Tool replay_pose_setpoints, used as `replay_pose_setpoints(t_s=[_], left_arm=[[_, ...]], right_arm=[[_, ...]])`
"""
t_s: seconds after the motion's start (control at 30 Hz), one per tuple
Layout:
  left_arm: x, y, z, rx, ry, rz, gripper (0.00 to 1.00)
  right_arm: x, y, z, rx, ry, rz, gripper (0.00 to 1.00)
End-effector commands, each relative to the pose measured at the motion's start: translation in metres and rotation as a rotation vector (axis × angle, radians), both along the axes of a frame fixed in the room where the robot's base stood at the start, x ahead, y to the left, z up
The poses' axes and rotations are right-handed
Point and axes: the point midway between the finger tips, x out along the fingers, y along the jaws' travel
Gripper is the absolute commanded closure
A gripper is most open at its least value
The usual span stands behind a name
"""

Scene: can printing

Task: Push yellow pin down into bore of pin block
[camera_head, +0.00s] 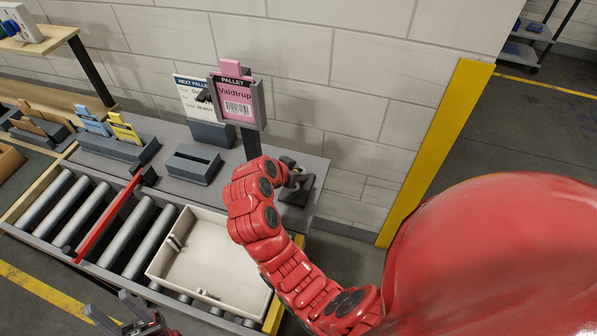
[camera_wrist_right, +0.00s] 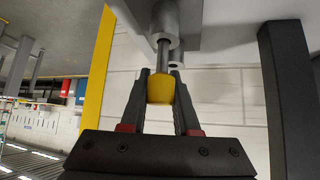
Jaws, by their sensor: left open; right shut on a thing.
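In the right wrist view, the yellow pin (camera_wrist_right: 161,90) has a rounded yellow knob and a steel shank that runs up the picture into a metal collar (camera_wrist_right: 165,22) on a grey block (camera_wrist_right: 215,28). My right gripper (camera_wrist_right: 162,88) is shut on the knob, one dark finger on each side. A stretch of bare shank shows between knob and collar. In the head view, my red right arm hides the pin, and I cannot make out its gripper's fingertips. My left gripper (camera_head: 118,313) is open and empty at the bottom left, away from the pin.
A pink pallet card in a grey holder (camera_head: 262,103) stands on a dark post behind my right wrist. A white tray (camera_head: 158,262) sits on the roller conveyor (camera_head: 97,240). A slotted grey block (camera_head: 194,164) and card holders stand on the bench. A yellow post (camera_head: 435,150) edges the wall.

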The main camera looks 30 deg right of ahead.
Motion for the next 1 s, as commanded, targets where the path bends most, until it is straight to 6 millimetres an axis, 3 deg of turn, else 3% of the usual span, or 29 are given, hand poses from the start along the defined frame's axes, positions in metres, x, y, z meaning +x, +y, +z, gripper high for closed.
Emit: replay_pose_setpoints(t_s=[0.73,0.77,0.93,1.0], left_arm=[[0.0,0.0,-0.019,0.0,0.0,0.0,0.5],[0.0,0.0,-0.018,0.0,0.0,0.0,0.5],[0.0,0.0,-0.018,0.0,0.0,0.0,0.5],[0.0,0.0,-0.018,0.0,0.0,0.0,0.5]], right_arm=[[0.0,0.0,-0.02,0.0,0.0,0.0,1.0],[0.0,0.0,-0.019,0.0,0.0,0.0,0.67],[0.0,0.0,-0.019,0.001,0.001,0.001,0.36],[0.0,0.0,-0.019,0.001,0.0,0.001,0.36]])
